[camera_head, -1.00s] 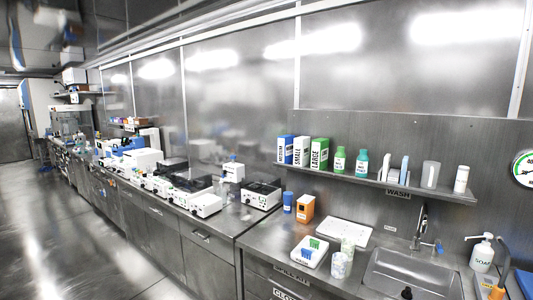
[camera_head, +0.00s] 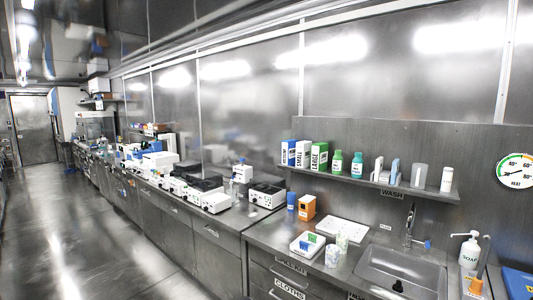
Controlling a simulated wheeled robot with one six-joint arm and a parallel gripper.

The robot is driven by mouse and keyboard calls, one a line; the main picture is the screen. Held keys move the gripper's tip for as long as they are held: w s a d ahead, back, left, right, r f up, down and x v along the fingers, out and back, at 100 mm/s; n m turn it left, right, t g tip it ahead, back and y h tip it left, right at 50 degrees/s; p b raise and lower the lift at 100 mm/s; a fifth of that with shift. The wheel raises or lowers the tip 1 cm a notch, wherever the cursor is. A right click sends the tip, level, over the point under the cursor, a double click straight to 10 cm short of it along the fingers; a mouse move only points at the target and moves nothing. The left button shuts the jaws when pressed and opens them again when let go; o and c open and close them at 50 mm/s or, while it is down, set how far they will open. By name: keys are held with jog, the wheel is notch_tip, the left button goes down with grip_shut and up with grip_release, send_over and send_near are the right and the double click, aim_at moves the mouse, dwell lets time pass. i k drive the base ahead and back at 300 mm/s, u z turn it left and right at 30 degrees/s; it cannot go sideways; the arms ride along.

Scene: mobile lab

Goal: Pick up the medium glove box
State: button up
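The medium glove box (camera_head: 288,153) is the blue and white box at the left end of the wall shelf, with upright lettering on its side. It stands directly left of the white and blue box marked SMALL (camera_head: 303,154) and the green and white box marked LARGE (camera_head: 319,156). All three stand upright, close together. My gripper does not show in the head view.
The shelf (camera_head: 375,187) also holds green and teal bottles and white containers. Below are a counter (camera_head: 265,232) with an orange box (camera_head: 307,207), trays, cups, a sink (camera_head: 400,268) and a soap bottle (camera_head: 469,248). Open floor (camera_head: 75,230) lies to the left.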

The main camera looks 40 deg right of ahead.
aim_at(288, 145)
jog(key=u, duration=0.3)
jog(key=i, duration=1.95)
jog(key=z, duration=0.4)
jog(key=i, duration=1)
jog(key=z, duration=0.6)
